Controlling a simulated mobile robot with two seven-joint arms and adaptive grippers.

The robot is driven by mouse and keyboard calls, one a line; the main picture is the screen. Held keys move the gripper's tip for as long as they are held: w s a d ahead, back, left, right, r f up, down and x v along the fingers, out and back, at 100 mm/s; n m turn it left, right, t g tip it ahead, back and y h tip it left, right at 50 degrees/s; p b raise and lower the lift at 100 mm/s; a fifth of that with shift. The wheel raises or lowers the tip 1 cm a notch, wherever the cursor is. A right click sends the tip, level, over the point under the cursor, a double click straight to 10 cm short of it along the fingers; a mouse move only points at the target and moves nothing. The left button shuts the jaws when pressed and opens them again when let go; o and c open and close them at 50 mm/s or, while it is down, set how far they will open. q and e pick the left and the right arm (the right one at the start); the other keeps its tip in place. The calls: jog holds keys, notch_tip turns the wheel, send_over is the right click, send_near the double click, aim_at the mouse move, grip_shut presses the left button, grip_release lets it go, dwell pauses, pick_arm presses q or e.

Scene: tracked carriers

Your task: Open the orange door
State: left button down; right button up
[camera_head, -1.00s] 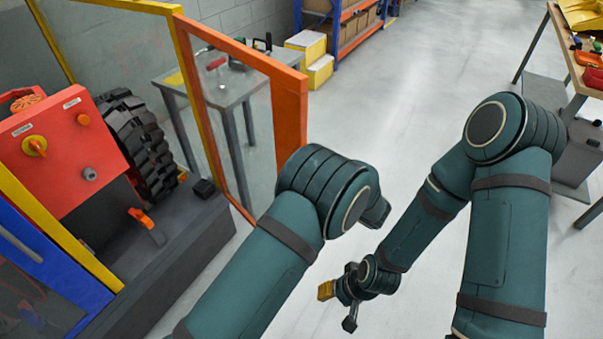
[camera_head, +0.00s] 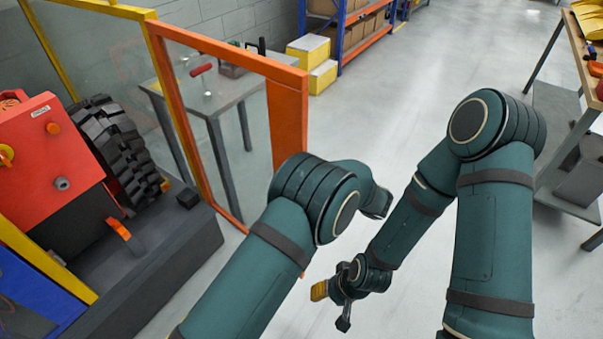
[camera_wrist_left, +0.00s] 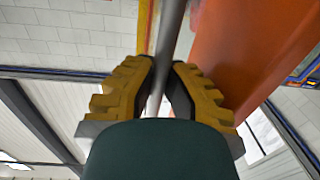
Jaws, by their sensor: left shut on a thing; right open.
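The orange door (camera_head: 287,118), an orange frame with a clear panel, stands at an angle to the yellow frame (camera_head: 110,8), its far post beside a yellow post. In the left wrist view, the yellow-padded fingers of my left gripper (camera_wrist_left: 160,88) are shut around a grey bar handle (camera_wrist_left: 168,45). The door's orange face (camera_wrist_left: 245,50) is just right of them. In the head view, my left gripper and the handle are hidden behind my left arm. My right gripper (camera_head: 332,305) is open and empty, low over the floor.
A red machine (camera_head: 60,165) with a black tyre (camera_head: 120,150) stands on a dark base at left. A grey table (camera_head: 215,100) shows through the door panel. Yellow steps (camera_head: 312,60) and a shelf are behind. A workbench (camera_head: 560,60) is at right. The middle floor is clear.

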pick_arm(q)
jog(key=shift+w+d+f, duration=0.1)
jog(key=shift+d, duration=0.25)
jog(key=c, duration=1)
grip_release()
jog(key=shift+w+r, duration=0.1)
jog(key=shift+r, duration=0.1)
